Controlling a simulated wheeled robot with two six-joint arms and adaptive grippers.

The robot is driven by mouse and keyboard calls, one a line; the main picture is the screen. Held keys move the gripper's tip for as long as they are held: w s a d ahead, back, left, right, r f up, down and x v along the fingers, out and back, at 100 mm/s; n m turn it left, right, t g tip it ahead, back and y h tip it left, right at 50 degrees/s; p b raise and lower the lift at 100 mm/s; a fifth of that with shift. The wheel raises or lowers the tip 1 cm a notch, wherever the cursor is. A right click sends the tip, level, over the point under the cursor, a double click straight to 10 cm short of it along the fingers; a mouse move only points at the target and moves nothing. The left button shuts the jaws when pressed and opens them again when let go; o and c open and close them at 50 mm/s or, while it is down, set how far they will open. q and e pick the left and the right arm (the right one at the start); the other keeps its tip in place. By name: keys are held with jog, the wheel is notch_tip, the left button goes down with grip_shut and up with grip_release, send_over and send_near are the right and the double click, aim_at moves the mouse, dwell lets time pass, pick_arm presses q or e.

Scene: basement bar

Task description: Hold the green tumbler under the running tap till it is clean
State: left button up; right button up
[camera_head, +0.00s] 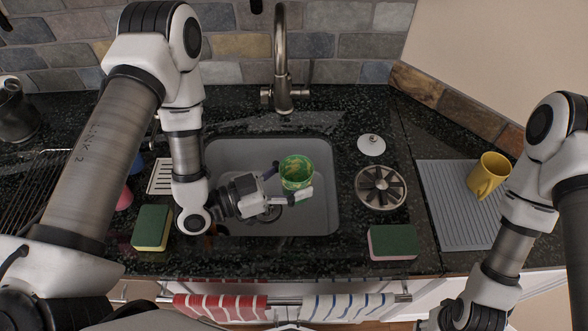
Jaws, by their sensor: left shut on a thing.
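The green tumbler (296,173) is over the sink basin (228,152), right of its middle, with its open top toward the camera. Its green is mottled, but I cannot tell dirt from pattern. My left gripper (287,186) is shut on it from the left, one finger on the far side and one on the near side. The tap (282,62) stands behind the basin, and the tumbler is in front of it. I cannot make out a water stream. My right gripper (450,317) shows only in part at the bottom edge; its fingers are out of view.
A green-and-yellow sponge (152,228) lies left of the sink and a green-and-pink one (393,243) at the right front. A round metal strainer (381,187), a white knobbed lid (371,145) and a yellow mug (488,175) on a grey drying mat (440,210) are to the right.

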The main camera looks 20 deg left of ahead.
pick_arm(q)
jog(key=w+a+f+b, duration=0.2)
jog(key=w+a, duration=0.4)
jog(key=w, duration=0.6)
jog(key=shift+a+f, duration=0.2)
jog(key=shift+f, duration=0.2)
pick_arm(e)
notch_tip(320, 180, down, 2)
jog(key=shift+w, duration=0.1)
jog(key=shift+c, duration=0.2)
